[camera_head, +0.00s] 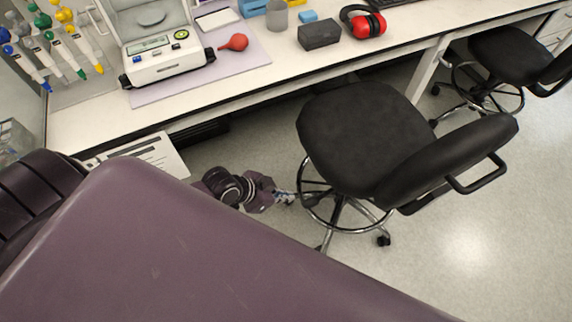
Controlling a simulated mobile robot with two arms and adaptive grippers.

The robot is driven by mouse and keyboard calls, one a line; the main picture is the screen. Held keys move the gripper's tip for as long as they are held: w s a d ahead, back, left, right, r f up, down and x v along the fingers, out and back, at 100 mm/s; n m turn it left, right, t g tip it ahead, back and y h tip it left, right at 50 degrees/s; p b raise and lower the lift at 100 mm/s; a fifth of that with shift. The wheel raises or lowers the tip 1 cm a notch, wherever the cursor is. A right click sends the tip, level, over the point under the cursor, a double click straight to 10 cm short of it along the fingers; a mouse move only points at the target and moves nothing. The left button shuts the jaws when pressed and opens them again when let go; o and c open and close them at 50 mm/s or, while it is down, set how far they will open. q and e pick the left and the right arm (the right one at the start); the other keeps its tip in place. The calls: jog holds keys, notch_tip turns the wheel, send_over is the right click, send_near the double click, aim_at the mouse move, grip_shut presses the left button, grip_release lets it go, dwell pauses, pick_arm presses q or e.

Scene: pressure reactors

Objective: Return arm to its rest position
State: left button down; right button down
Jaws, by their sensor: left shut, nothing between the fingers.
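My left gripper (284,198) shows small and low, below the bench edge and just left of the black chair's base. Its fingers look shut with nothing between them. The dark wrist joints behind it show. A large purple surface, part of my own body, fills the lower left and hides the rest of the arm. My right gripper is not in view.
A black office chair (365,125) stands close to the right of the gripper. A second chair (510,55) is at the upper right. The white bench (270,82) runs above, holding a balance (160,60), a red bulb (234,42) and ear muffs (363,22). Floor at lower right is clear.

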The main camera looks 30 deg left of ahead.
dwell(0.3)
pick_arm(q)
jog(key=s+a+f+n+g+y, duration=0.15)
jog(key=s+a+f, duration=0.25)
jog(key=f, duration=0.6)
jog(key=s+a+f+n+y, duration=0.2)
jog(key=s+a+f, duration=0.25)
jog(key=f, duration=0.45)
jog(key=s+d+f+n+g, duration=0.1)
jog(key=s+f, duration=0.5)
jog(key=s, duration=0.5)
jog(key=s+d+f+g, duration=0.2)
jog(key=s+f, duration=0.4)
jog(key=s, duration=0.5)
jog(key=shift+s+n+y, duration=0.35)
jog(key=shift+y, duration=0.1)
